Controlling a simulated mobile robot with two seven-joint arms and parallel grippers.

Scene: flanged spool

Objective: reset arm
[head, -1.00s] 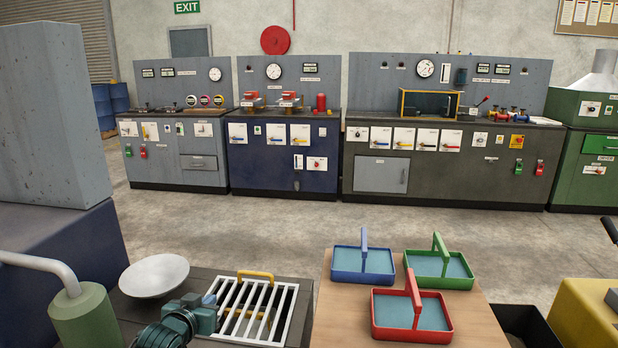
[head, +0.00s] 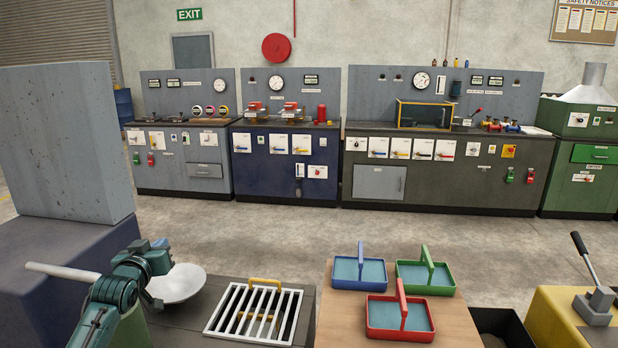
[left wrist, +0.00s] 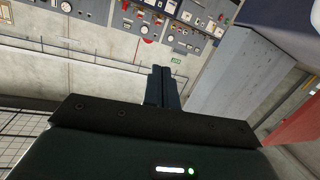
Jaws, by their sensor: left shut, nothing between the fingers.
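My left gripper (head: 160,243) is at the end of my raised teal arm at the lower left in the head view, beside the white dish and well apart from the trays. In the left wrist view its two dark fingers (left wrist: 164,88) are together with nothing between them. They point out into the room. My right gripper is not in view. I cannot make out a flanged spool.
A white dish (head: 177,284) and a white grate (head: 254,311) with a yellow handle are near the arm. Blue (head: 347,284), green (head: 440,290) and red (head: 383,334) trays stand on a wooden top. A grey block (head: 70,145) rises at left. Open floor lies beyond.

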